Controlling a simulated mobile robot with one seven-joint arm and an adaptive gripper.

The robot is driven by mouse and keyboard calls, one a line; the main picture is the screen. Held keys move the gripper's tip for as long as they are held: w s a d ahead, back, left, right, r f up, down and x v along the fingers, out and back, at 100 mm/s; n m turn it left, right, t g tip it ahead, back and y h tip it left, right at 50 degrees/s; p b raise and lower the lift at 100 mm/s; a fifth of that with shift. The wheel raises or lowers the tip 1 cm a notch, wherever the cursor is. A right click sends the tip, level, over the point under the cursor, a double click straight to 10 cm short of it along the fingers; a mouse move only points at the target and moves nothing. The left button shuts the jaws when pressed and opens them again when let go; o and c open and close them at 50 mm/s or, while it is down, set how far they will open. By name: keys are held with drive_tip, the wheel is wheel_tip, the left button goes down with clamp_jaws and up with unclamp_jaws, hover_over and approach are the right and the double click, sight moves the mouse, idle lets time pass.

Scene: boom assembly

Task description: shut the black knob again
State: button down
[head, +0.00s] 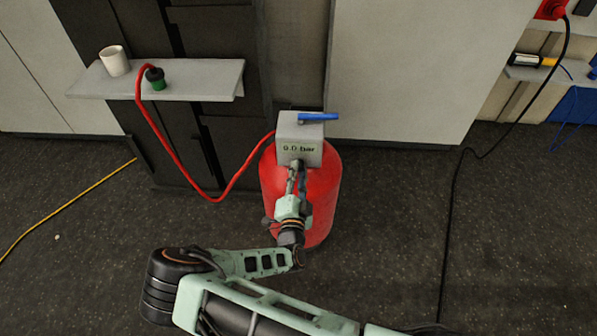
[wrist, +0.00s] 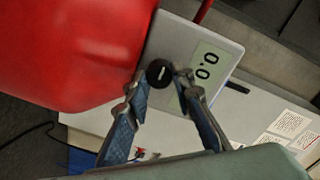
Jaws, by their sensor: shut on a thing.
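The black knob (wrist: 160,72) is round with a white mark on its face. It sits on the front of a grey box (head: 287,131) on top of a red tank (head: 328,190). My gripper (wrist: 161,80) has a fingertip on each side of the knob and is shut on it; in the head view my gripper (head: 297,172) reaches the box front, just below the display, and covers most of the knob. The display (head: 301,149) reads 0.0 bar; it shows partly in the wrist view (wrist: 206,66).
A blue lever (head: 318,117) lies on top of the box. A red hose (head: 190,172) runs from the box to a green and black fitting (head: 157,80) on a shelf (head: 200,80) with a white cup (head: 114,61). A black cable (head: 455,200) hangs at right.

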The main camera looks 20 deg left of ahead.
drive_tip(key=n, duration=0.4)
drive_tip(key=shift+n, duration=0.3)
drive_tip(key=n, duration=0.4)
drive_tip(key=shift+b, duration=0.35)
drive_tip(key=c, duration=1.7)
unclamp_jaws()
drive_tip(key=shift+o, duration=0.2)
drive_tip(key=shift+s, duration=0.1)
drive_tip(key=v, duration=1.2)
drive_tip(key=shift+a, duration=0.15)
